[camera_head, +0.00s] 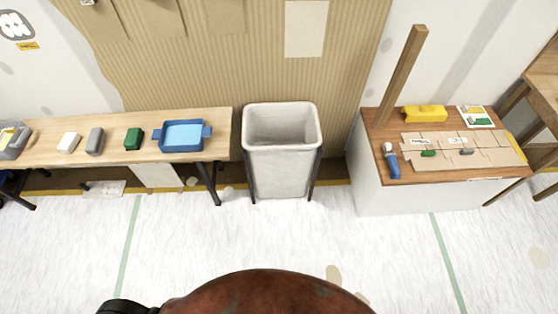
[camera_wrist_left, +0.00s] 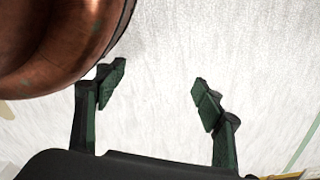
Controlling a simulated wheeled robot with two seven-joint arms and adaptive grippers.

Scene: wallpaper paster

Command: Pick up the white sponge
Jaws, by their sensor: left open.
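The white sponge (camera_head: 69,142) lies on the wooden table at the left of the head view. It is the leftmost of a row of small blocks, with a grey block (camera_head: 95,141) and a green block (camera_head: 133,138) to its right. My left gripper (camera_wrist_left: 158,88) shows in the left wrist view with its two green fingers apart and nothing between them. Pale floor lies beyond the fingers. The sponge is not in the wrist view. My right gripper is in neither view.
A blue tray (camera_head: 182,148) sits on the left table (camera_head: 222,122), with another container (camera_head: 12,140) at its left end. A white bin (camera_head: 283,170) stands between this table and a wooden-topped cabinet (camera_head: 385,180). The floor (camera_head: 180,240) in front is clear.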

